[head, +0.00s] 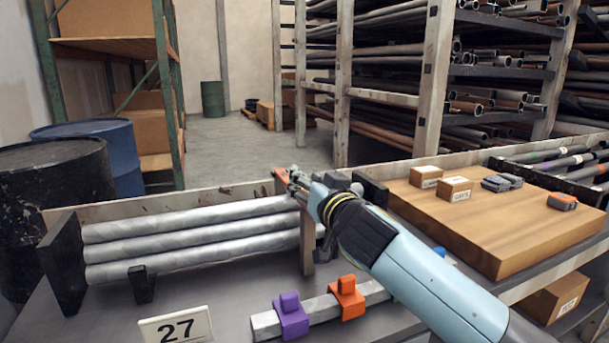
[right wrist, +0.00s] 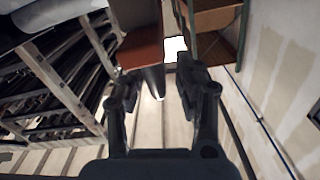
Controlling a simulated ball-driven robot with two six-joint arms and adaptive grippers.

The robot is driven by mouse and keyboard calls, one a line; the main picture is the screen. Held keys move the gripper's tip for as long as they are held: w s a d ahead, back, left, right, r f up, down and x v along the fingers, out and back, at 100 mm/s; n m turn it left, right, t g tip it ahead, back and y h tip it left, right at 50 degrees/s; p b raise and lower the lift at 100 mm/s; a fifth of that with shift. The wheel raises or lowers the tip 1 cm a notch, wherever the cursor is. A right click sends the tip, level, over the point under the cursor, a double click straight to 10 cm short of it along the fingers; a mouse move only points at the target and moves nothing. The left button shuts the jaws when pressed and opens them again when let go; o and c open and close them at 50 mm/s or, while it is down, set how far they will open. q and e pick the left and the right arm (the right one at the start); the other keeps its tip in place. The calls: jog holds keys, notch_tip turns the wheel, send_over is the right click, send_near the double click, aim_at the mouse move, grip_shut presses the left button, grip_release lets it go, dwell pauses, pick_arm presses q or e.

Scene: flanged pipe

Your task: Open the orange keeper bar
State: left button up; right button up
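The orange keeper bar (head: 280,173) shows only as a small orange end at the tip of my right gripper (head: 294,183), above the right part of the pipe rack. The gripper hides the rest of it. In the right wrist view, an orange-brown bar (right wrist: 142,50) reaches toward the space between the two fingers, nearer the left finger. My right gripper (right wrist: 160,82) is open there, with a clear gap between its fingertips. I cannot tell whether a finger touches the bar. Three grey pipes (head: 190,237) lie stacked in the rack below. My left gripper is out of view.
A brownish upright post (head: 307,240) stands at the pipes' right end, a black bracket (head: 62,262) at their left. A square bar with purple (head: 290,316) and orange (head: 347,298) clips lies in front, beside a "27" sign (head: 176,327). A wooden board (head: 490,220) carries small boxes at right.

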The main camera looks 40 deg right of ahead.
jog(key=shift+x, duration=0.9)
grip_shut()
